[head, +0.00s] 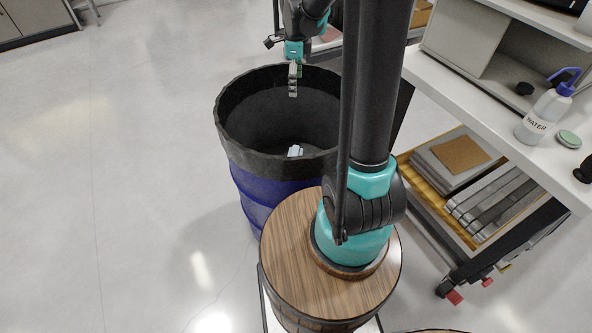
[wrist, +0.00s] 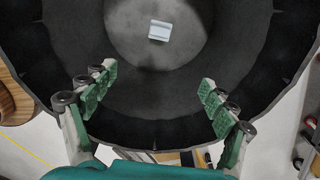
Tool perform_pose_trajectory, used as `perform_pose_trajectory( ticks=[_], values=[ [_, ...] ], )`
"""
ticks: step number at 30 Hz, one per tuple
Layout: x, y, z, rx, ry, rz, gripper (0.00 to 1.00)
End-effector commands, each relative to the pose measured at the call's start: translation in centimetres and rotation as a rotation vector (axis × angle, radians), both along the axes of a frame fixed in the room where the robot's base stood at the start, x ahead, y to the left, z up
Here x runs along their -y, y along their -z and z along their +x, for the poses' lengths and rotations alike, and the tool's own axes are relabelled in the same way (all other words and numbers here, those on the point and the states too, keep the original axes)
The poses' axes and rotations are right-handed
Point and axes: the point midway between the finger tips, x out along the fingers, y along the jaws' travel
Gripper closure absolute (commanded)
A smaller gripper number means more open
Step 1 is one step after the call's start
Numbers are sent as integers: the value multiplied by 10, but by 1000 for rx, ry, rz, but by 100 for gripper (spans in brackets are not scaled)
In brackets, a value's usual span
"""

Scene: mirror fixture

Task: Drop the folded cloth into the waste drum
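The waste drum (head: 262,175) stands open at the centre of the head view, blue outside with a black liner over its rim. The liner's dark inside wall (wrist: 60,30) fills most of the wrist view. The folded cloth (wrist: 159,30), small and pale, lies on the drum's bottom; it also shows inside the drum in the head view (head: 295,151). My gripper (head: 293,92) is above the drum's opening, well above the cloth. In the wrist view my gripper (wrist: 156,90) has its two green-padded fingers wide apart with nothing between them.
A white bench (head: 480,100) runs along the right, with a water bottle (head: 545,112) on it. A wheeled cart (head: 470,245) with grey boxes stands below. My arm's wooden-topped base is close to the drum. The floor (head: 110,180) at left is clear.

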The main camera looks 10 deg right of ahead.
Motion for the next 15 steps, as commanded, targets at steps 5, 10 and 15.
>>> perform_pose_trajectory(
  ticks=[5, 10, 15],
  values=[
    [0, 0, 0, 0, 0, 0, 15],
    [0, -7, 0, 0, 0, 0, 15],
    [0, -32, -1, 0, 0, 0, 15]
  ],
)
